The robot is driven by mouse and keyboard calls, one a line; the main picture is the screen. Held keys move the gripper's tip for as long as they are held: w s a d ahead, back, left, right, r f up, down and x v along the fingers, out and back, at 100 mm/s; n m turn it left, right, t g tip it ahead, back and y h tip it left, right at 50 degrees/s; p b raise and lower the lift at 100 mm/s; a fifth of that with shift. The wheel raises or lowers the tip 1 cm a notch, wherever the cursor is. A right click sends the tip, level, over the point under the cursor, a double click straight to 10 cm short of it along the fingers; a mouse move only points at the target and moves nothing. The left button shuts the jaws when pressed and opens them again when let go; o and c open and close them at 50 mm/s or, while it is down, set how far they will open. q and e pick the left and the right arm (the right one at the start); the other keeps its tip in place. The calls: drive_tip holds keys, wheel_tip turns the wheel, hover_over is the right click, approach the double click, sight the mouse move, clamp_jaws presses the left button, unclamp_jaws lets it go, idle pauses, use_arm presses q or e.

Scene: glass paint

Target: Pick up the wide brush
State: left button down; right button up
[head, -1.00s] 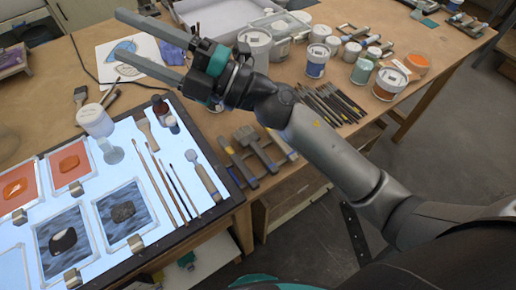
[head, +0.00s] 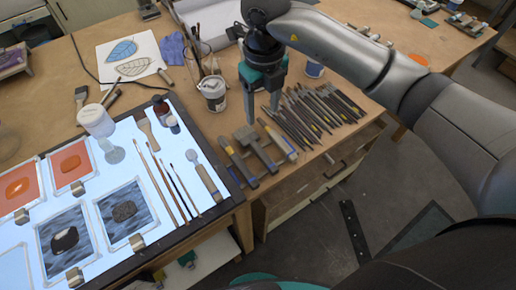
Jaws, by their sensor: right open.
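The wide brush (head: 258,150) lies on the wooden table just right of the light panel, with its broad head towards the back and its handle towards the front edge. It lies between two other flat-handled tools. My right gripper (head: 263,114) points down just behind the broad head, with its two fingers apart and nothing between them. I cannot tell exactly how high the fingertips are above the table. My left gripper is out of view.
Several thin tools (head: 315,115) lie farther right. A white brush pot (head: 213,92) stands left of my gripper. The light panel (head: 215,170) is at left.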

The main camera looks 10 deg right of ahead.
hover_over(259, 150)
drive_tip(key=f, duration=0.9)
drive_tip(key=shift+d+f+p, duration=0.25)
drive_tip(key=shift+d+p, duration=0.1)
drive_tip(key=shift+d, duration=0.05)
drive_tip(key=shift+a+f+p, duration=0.2)
drive_tip(key=shift+f, duration=1.15)
drive_tip(key=shift+a+f+p, duration=0.15)
drive_tip(key=shift+f, duration=1.15)
drive_tip(key=shift+c, duration=0.3)
clamp_jaws()
